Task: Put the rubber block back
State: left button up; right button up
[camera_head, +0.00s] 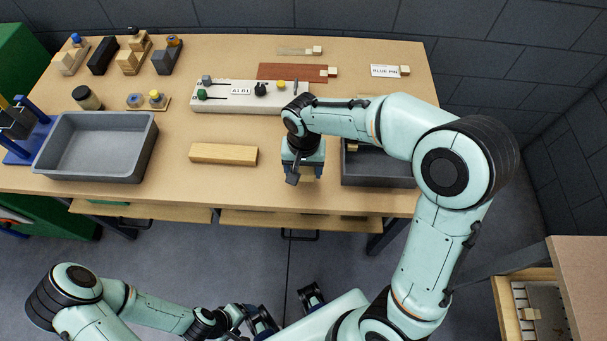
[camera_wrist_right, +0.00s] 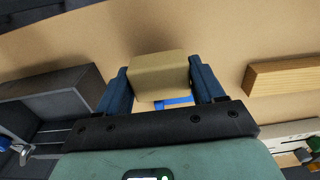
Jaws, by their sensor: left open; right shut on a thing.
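My right gripper (camera_head: 303,172) is shut on a tan block (camera_wrist_right: 158,75), which fills the space between the blue fingers in the right wrist view. I cannot tell from its look whether it is rubber. The gripper is over the front part of the table (camera_head: 225,120), between the long wooden bar and the dark grey tray at the right. A narrow blue strip shows beside the block between the fingers. My left gripper (camera_head: 288,311) is open and empty, low in front of the table.
The long wooden bar (camera_head: 223,154) lies left of the right gripper. A grey tray (camera_head: 150,150) stands at the left; my arm partly hides the dark grey tray (camera_head: 378,180). Several blocks, including a black one (camera_head: 103,55), stand at the back left. A white fixture (camera_head: 290,96) lies behind the gripper.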

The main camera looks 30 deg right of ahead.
aim_at(304, 176)
jog(key=shift+f, duration=1.75)
jog(key=shift+f, duration=0.15)
jog(key=o, duration=0.6)
jog(key=shift+f+b, duration=0.1)
jog(key=shift+b, duration=0.2)
jog(key=o, duration=0.4)
jog(key=shift+o, duration=0.2)
jog(key=shift+r, duration=0.65)
notch_tip(304, 176, up, 11)
jog(key=shift+r+p, duration=0.15)
jog(key=shift+p, duration=0.75)
